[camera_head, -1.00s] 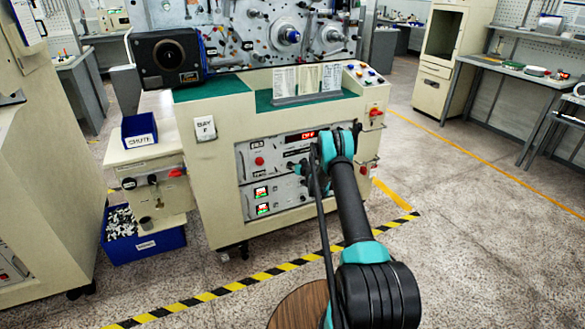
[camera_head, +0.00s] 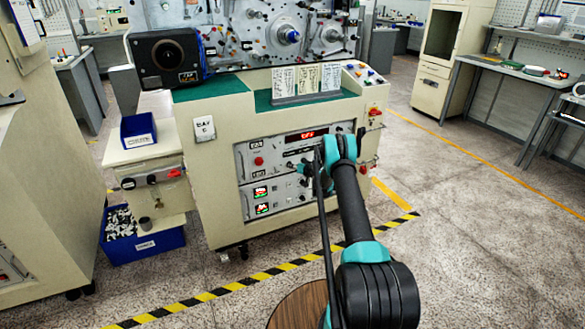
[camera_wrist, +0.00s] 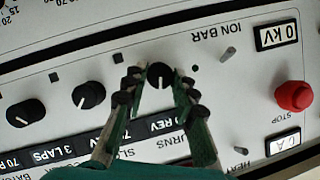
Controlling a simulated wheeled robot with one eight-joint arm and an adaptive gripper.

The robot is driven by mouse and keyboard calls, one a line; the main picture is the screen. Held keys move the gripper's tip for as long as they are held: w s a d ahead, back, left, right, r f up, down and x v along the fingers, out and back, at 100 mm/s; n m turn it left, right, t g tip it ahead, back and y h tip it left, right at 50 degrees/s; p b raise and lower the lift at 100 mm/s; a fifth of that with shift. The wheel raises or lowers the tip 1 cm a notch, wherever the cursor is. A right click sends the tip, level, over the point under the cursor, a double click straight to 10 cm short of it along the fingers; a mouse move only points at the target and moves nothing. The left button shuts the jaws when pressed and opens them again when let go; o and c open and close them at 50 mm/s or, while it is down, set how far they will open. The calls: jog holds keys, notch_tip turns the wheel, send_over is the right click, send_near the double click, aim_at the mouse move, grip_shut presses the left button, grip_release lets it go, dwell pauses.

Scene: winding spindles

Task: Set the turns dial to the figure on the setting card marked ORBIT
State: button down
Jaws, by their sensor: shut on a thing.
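In the wrist view the panel is upside down. My gripper (camera_wrist: 159,86) has a finger on each side of a black round knob (camera_wrist: 159,74) with a white pointer line, and is shut on it. This knob is the turns dial; the label strip (camera_wrist: 163,124) by it reads TURNS and partly "0 REV", its front figures hidden by a finger. In the head view my wrist hides most of the dial's surroundings on the cabinet front. Three setting cards (camera_head: 308,79) stand in a holder on the cabinet top; their writing is too small to read.
Two more black knobs, one by "3 LAPS" (camera_wrist: 88,95) and one at the edge (camera_wrist: 25,112), sit beside the dial. A red STOP button (camera_wrist: 293,96) and a small metal toggle (camera_wrist: 228,54) are on the other side.

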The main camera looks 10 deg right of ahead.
jog(key=c, duration=1.2)
grip_release()
jog(key=shift+r, duration=0.1)
jog(key=v, duration=1.2)
